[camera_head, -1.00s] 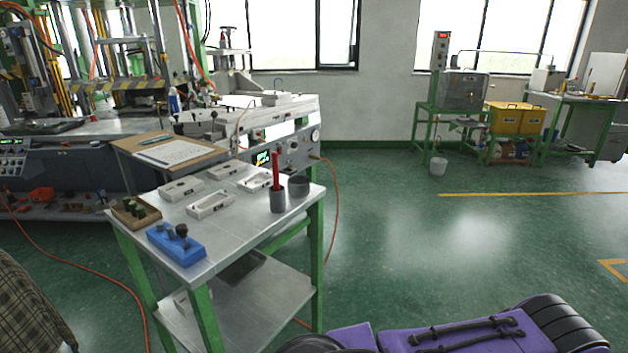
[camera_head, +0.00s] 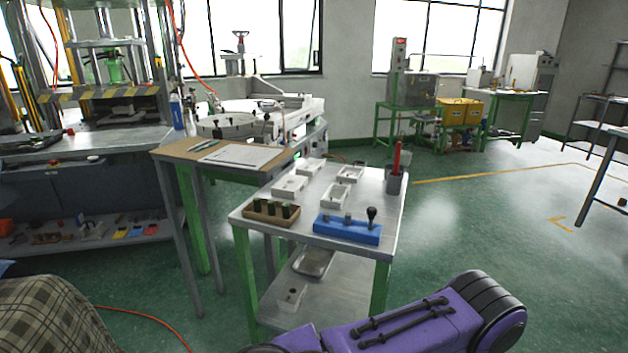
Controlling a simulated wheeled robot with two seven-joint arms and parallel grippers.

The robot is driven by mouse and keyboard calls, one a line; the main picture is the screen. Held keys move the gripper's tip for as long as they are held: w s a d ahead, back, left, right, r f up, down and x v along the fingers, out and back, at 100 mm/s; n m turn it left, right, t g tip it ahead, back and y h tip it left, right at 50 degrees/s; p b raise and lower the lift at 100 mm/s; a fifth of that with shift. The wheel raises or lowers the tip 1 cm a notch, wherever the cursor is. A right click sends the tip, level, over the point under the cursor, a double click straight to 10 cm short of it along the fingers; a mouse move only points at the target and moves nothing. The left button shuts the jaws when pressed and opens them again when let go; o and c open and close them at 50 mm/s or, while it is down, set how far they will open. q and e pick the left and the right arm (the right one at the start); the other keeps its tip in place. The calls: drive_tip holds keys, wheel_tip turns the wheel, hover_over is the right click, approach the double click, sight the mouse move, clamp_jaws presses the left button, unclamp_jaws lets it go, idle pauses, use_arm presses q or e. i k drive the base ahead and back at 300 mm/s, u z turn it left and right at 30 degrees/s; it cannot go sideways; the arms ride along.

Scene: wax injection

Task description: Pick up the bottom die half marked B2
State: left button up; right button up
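Several pale grey die halves lie on the small metal-topped table. One (camera_head: 290,187) is at the left, one (camera_head: 311,166) at the back, one (camera_head: 350,174) at the back right and one (camera_head: 335,195) nearer the front. Their markings are too small to read, so I cannot tell which is B2. A purple and black part of my own arm crosses the bottom of the view. Neither gripper shows.
The table (camera_head: 377,213) also bears a wooden box (camera_head: 271,212), a blue holder (camera_head: 347,228) and a grey cup (camera_head: 394,184) with a red stick. A clipboard desk (camera_head: 187,152) adjoins it at left. Plaid cloth (camera_head: 50,320) is at lower left. Floor is open at right.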

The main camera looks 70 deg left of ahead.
sight(352, 174)
drive_tip(key=k, duration=0.2)
drive_tip(key=u, duration=1.05)
